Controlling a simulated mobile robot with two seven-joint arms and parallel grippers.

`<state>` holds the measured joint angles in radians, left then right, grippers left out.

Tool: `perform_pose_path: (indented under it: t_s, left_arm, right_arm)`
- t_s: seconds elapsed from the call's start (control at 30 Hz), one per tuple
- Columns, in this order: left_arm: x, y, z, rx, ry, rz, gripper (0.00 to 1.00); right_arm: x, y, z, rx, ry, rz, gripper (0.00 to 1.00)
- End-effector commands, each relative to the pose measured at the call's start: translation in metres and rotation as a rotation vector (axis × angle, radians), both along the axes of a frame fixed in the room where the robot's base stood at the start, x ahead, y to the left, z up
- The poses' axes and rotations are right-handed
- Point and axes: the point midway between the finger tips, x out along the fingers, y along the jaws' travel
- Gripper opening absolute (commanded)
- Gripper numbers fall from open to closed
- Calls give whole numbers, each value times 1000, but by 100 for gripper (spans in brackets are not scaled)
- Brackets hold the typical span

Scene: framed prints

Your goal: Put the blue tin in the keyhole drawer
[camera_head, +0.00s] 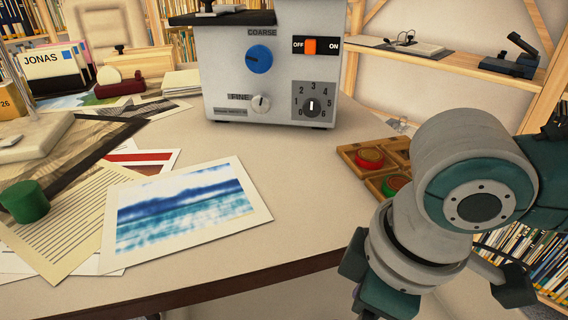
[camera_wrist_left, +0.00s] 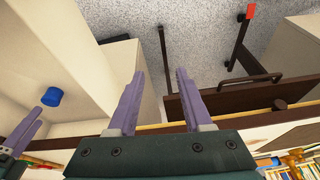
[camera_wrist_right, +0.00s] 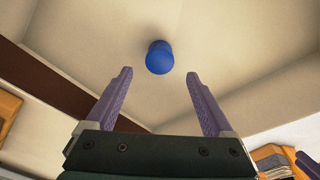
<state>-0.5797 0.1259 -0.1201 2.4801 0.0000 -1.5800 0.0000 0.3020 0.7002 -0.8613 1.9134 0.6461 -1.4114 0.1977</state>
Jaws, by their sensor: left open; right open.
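The blue tin (camera_wrist_right: 159,57) stands on a pale surface in the right wrist view, beyond and between my right fingertips. My right gripper (camera_wrist_right: 158,79) is open and empty, apart from the tin. The blue tin also shows in the left wrist view (camera_wrist_left: 51,97), at left on a pale surface with raised pale sides. My left gripper (camera_wrist_left: 160,72) is open and empty, pointing past pale furniture toward a grey floor. A dark brown wooden front (camera_wrist_left: 228,100) with a handle and round knob lies right of it. I see no keyhole. The tin is not visible in the head view.
The desk (camera_head: 310,190) holds a blue-and-white print (camera_head: 185,212), a green cylinder (camera_head: 25,202), a grey control box (camera_head: 270,70) and a wooden tray (camera_head: 374,163) with round stamps. A shelf (camera_head: 450,62) stands behind. My right arm covers the desk's right side.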

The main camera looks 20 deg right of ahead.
Motion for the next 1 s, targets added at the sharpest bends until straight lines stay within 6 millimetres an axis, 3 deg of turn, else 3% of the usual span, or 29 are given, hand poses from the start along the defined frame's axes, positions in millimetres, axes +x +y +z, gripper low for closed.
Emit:
perform_pose_path:
  t_s: [0.03,0.1,0.33,0.5,0.6,0.67,0.8,1.0]
  left_arm:
    - [0,0,11,0,0,0,50]
    - [0,0,17,-1,0,1,50]
    - [0,-1,24,-5,0,4,50]
    - [0,-3,24,-11,0,7,50]
    - [0,-3,23,-12,0,8,50]
    - [0,-3,23,-12,1,8,50]
    - [0,-3,23,-11,1,7,50]
    - [0,-2,23,-7,1,5,50]
  right_arm:
    - [-1,-1,17,0,-1,1,87]
    - [-2,-3,29,-1,-2,2,87]
    - [-7,0,48,11,-4,3,87]
    - [-22,40,54,118,-65,-7,87]
    - [-31,53,64,179,-123,-96,87]
    - [-37,48,67,186,-149,-177,87]
    - [-59,14,69,129,-169,-370,87]
    - [-84,-21,67,39,-160,-502,87]
